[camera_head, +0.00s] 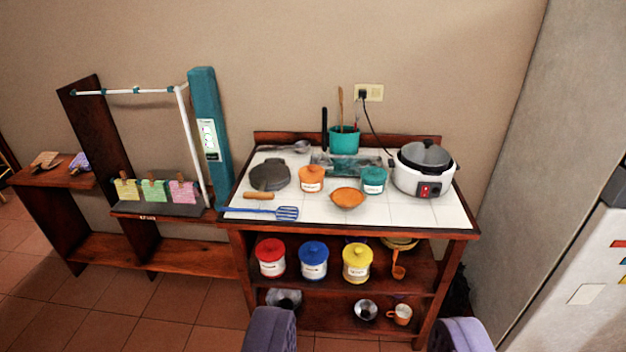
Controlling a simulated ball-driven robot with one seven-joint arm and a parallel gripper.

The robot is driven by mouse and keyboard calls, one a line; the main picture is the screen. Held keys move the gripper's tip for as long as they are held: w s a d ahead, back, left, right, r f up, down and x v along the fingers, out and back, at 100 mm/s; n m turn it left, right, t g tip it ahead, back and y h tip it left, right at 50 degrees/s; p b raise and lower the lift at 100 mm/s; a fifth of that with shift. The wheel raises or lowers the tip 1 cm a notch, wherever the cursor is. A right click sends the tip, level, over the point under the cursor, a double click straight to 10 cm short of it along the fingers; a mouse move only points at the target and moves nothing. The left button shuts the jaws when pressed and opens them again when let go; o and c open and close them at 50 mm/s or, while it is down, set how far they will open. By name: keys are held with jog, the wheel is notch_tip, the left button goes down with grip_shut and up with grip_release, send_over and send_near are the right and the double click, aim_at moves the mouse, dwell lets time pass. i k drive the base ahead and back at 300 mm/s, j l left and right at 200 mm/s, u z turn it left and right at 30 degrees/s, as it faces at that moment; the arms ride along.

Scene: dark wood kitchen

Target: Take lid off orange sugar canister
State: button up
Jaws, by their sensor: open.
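An orange canister (312,180) with a white label stands upright on the white-tiled top of a dark wood table (411,211). Its orange lid (312,171) sits on it. The label is too small to read. My gripper (366,338) shows only as two purple-grey fingers at the bottom edge, wide apart with nothing between them. It is well in front of the table and far from the canister.
Beside the canister are a teal canister (373,180), an orange bowl (348,198) and a dark round pan (269,175). A rice cooker (423,170) stands right, a teal utensil pot (344,141) behind. Floor in front is partly clear.

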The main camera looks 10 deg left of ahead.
aim_at(310, 173)
jog(key=i+j, duration=0.15)
jog(key=i, duration=0.35)
jog(key=i+j, duration=0.2)
jog(key=i, duration=0.3)
jog(key=i+j, duration=0.15)
jog(key=i, duration=0.3)
jog(key=i+j, duration=0.2)
jog(key=i, duration=0.3)
jog(key=i+j, duration=0.15)
jog(key=i, duration=0.35)
jog(key=i+j, duration=0.2)
jog(key=i, duration=0.3)
